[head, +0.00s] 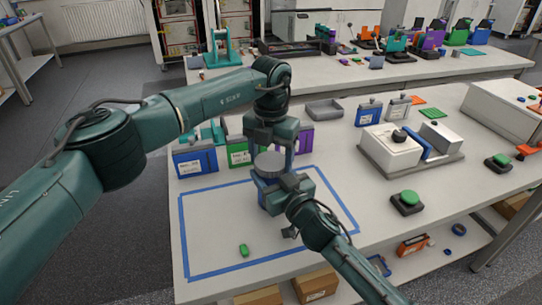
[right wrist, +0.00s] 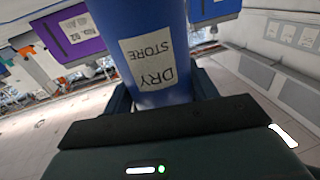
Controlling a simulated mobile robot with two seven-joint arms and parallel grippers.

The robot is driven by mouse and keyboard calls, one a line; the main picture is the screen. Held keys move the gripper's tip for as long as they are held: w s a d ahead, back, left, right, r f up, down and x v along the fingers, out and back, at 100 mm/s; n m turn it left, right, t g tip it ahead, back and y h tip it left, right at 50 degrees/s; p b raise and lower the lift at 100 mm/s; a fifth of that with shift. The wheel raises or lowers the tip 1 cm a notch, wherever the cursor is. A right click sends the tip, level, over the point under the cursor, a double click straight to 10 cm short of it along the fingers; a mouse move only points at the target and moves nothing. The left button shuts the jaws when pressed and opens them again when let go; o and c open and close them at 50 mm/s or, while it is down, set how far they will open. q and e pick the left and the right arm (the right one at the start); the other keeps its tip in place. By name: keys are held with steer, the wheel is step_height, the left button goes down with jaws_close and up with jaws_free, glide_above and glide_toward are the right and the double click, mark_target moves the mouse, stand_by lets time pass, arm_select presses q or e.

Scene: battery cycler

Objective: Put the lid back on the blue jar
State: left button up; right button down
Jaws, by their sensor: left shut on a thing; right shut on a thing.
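The blue jar (head: 263,196) stands inside the blue taped rectangle, partly hidden by my right gripper. In the right wrist view the blue jar (right wrist: 150,35) carries a white label reading DRY STORE. My right gripper (right wrist: 163,95) has its fingers on both sides of the jar and is shut on it; in the head view it comes from the lower right (head: 281,187). My left gripper (head: 270,151) points down from above, shut on the round grey lid (head: 269,165). The lid is directly over the jar's top; I cannot tell whether it touches the rim.
Blue (head: 195,161), green (head: 238,151) and purple (head: 304,135) labelled boxes stand behind the jar. A grey tray (head: 324,109) and a white-and-grey device (head: 390,150) are farther right. The front of the taped area is mostly clear.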

arm_select(q)
steer(key=m, duration=0.4)
steer(key=shift+m, duration=0.3)
steer(key=m, duration=0.4)
steer(key=shift+m, duration=0.4)
steer(key=o, duration=1.1)
steer(key=shift+s, duration=0.1)
steer(key=shift+o, duration=0.2)
arm_select(e)
steer(key=shift+f, duration=0.1)
arm_select(q)
step_height(320, 180, up, 12)
steer(key=shift+a, duration=0.1)
arm_select(e)
steer(key=shift+c, duration=1.9)
jaws_free()
